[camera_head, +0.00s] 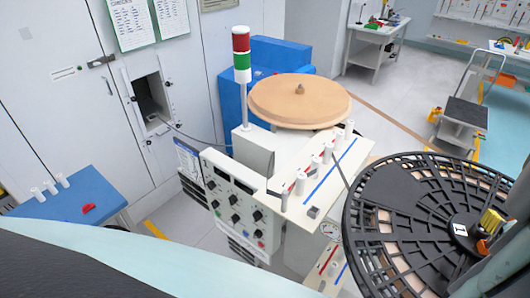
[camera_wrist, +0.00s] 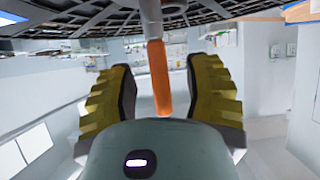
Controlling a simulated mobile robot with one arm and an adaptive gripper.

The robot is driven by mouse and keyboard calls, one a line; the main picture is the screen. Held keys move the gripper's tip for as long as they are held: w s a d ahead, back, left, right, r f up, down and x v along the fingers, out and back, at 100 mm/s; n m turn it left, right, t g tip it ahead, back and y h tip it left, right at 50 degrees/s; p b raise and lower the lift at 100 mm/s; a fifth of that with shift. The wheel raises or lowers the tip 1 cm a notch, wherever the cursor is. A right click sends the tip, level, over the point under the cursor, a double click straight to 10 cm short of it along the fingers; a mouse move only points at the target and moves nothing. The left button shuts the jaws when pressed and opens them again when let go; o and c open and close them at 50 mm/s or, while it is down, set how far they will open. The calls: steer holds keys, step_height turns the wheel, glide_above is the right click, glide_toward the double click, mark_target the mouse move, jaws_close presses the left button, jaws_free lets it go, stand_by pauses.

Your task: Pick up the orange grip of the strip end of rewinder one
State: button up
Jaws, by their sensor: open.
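The orange grip (camera_wrist: 159,78) shows in the wrist view as a slim upright bar at the end of a grey strip (camera_wrist: 151,18) that enters from the top. My gripper (camera_wrist: 162,85) has its yellow, black-faced fingers on both sides of the grip, with a gap on each side. A small orange patch (camera_head: 482,247), seemingly the grip, shows in the head view beside my gripper (camera_head: 490,222). The fingers partly hide it. The black slotted reel (camera_head: 385,197) lies flat behind and left of my gripper.
A rewinder with a cream top (camera_head: 318,185), knobs and a signal tower (camera_head: 241,55) stands left of the reel. A tan disc (camera_head: 300,98) sits behind. A blue table (camera_head: 80,200) is at left. Open floor (camera_head: 400,95) lies toward the back.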

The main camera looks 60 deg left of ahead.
steer(key=shift+a, duration=0.1)
jaws_close()
stand_by(0.4)
